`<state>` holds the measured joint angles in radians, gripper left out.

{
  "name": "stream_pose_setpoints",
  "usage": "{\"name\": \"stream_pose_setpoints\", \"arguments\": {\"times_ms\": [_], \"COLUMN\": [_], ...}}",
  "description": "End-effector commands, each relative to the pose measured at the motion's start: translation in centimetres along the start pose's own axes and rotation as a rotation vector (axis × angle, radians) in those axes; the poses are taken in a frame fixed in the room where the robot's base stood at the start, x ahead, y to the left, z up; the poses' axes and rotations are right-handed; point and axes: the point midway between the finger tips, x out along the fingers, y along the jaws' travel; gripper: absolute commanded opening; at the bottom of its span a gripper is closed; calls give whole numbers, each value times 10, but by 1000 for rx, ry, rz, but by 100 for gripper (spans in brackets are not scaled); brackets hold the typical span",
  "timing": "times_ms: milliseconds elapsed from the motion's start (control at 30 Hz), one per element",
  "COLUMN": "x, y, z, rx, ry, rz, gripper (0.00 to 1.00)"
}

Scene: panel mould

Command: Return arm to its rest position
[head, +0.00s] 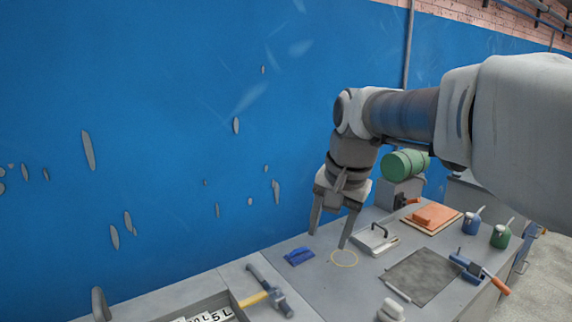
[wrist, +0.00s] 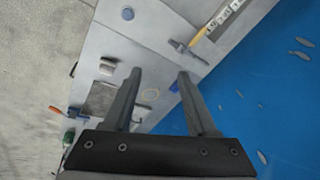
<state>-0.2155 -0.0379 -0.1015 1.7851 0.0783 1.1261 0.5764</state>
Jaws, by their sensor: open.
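My gripper (head: 332,229) hangs above the grey workbench (head: 312,281) with its two fingers pointing down. The fingers are apart and nothing is between them. A yellow ring (head: 344,258) on the bench lies just below the fingertips. A blue object (head: 299,256) lies to the left of the ring. My arm reaches in from the right in the head view.
A hammer (head: 269,291) lies at the front left by a tray of lettered tiles (head: 206,317). A grey trowel (head: 374,239), a dark mat (head: 425,276), an orange block (head: 431,216), blue (head: 472,222) and green (head: 501,234) containers, and a green cylinder (head: 405,165) stand to the right. A blue wall (head: 150,180) rises behind.

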Motion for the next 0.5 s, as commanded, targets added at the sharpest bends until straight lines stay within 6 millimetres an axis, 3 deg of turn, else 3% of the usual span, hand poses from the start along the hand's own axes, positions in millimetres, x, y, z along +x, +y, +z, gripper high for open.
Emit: {"name": "stream_pose_setpoints", "arguments": {"times_ms": [200, 500], "x": [-19, -20], "y": [47, 106], "z": [38, 96], "rx": [-136, -335], "ry": [67, 168], "rz": [-18, -4], "gripper": [57, 57]}}
